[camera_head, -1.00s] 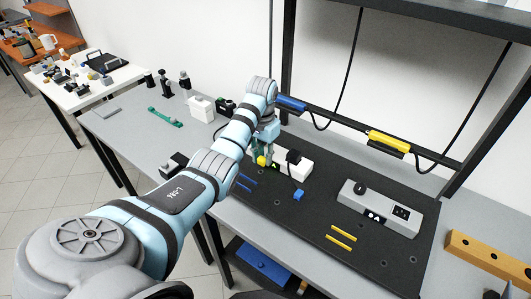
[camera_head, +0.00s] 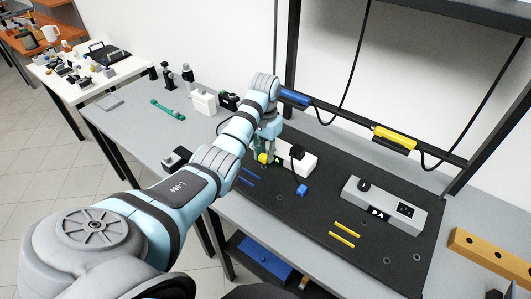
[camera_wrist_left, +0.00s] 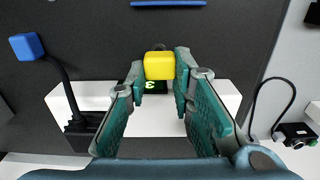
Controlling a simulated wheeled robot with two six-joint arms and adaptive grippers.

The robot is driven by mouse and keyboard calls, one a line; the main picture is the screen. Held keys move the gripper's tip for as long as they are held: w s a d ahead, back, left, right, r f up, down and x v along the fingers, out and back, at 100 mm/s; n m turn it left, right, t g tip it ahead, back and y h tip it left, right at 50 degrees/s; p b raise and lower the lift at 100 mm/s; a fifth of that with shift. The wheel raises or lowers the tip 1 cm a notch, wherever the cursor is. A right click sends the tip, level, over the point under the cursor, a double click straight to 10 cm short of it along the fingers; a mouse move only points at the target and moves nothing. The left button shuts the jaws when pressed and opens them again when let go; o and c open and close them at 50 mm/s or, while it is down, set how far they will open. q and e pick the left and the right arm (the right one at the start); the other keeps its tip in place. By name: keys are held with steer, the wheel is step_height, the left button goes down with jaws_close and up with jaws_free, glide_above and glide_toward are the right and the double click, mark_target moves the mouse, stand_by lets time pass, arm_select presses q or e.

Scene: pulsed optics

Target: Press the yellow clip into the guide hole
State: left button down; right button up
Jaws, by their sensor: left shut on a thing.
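The yellow clip (camera_head: 263,158) shows as a small yellow block at my left gripper's fingertips. In the left wrist view the clip (camera_wrist_left: 159,65) sits at the tips of the green-padded fingers. My left gripper (camera_head: 268,154) points down over the left back part of the dark mat, in front of the white box (camera_head: 304,160). It is shut on the clip. Several small round holes are in the mat, one of them near the middle (camera_head: 281,198); which one is the guide hole I cannot tell. My right gripper is not in view.
The dark mat (camera_head: 300,225) also bears a blue plug (camera_head: 302,190) on a black cable, blue strips (camera_head: 247,177), yellow strips (camera_head: 343,229) and a grey socket box (camera_head: 384,207). A black rail with a yellow holder (camera_head: 396,138) runs behind. The mat's front middle is clear.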

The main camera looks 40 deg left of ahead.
arm_select(q)
steer(key=shift+s+f, duration=0.1)
steer(key=shift+f, duration=0.65)
stand_by(0.4)
steer(key=shift+f+b, duration=0.4)
steer(key=shift+f, duration=0.15)
steer(key=c, duration=1.3)
jaws_free()
steer(key=shift+c, duration=0.2)
